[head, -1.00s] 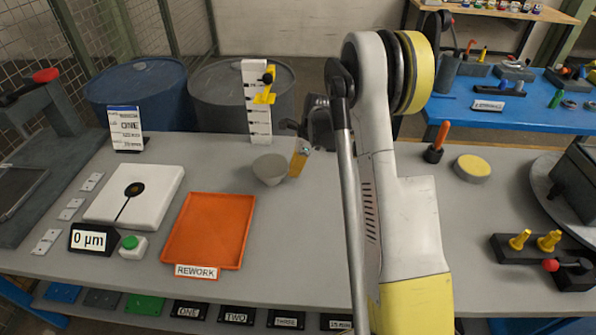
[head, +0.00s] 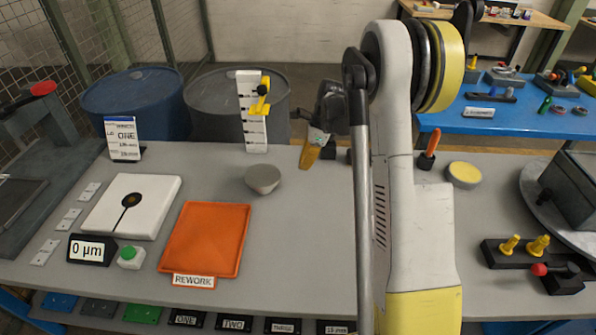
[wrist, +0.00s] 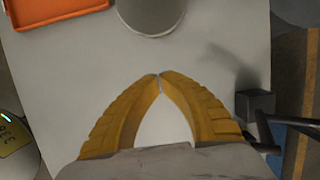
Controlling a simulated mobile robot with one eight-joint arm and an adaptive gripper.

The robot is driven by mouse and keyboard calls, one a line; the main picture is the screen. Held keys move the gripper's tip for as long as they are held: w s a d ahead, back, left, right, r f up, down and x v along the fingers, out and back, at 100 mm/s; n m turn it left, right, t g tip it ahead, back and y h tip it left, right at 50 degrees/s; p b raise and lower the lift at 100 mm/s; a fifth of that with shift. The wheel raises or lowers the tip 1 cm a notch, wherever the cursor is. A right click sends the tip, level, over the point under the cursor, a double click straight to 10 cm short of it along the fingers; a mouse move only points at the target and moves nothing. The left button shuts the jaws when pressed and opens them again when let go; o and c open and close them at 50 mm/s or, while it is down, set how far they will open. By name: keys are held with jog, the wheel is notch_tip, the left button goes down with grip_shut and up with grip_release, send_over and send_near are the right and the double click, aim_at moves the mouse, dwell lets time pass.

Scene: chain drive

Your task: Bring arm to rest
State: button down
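My gripper (head: 308,165) is above the grey workbench (head: 310,235), to the right of a round grey bowl-like piece (head: 263,179) in the head view. In the wrist view its two yellow fingers (wrist: 160,78) meet at the tips with nothing between them. The grey round piece (wrist: 151,14) lies beyond the fingertips there, apart from them. My arm stands raised across the middle right of the head view and hides part of the bench behind it.
An orange REWORK tray (head: 207,240) and a white gauge plate (head: 131,206) lie to the left. A white post (head: 253,112) with a yellow slider stands behind. A yellow-topped disc (head: 464,174) and an orange-handled tool (head: 430,149) are right of my arm. Bench front centre is clear.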

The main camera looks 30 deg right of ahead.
jog(key=shift+v, duration=1.2)
jog(key=s+a+r+n+t+h, duration=0.2)
jog(key=s+a+r+n, duration=0.85)
jog(key=a+r, duration=0.3)
jog(key=s+a+r+n+t, duration=0.1)
jog(key=s+a+n, duration=0.2)
jog(key=s+n, duration=0.4)
jog(key=s+a+n+t, duration=0.2)
jog(key=s+a+n, duration=0.2)
jog(key=s+n, duration=0.3)
jog(key=shift+s+a+r+h, duration=0.3)
jog(key=shift+a+r+h, duration=0.05)
jog(key=shift+h, duration=0.05)
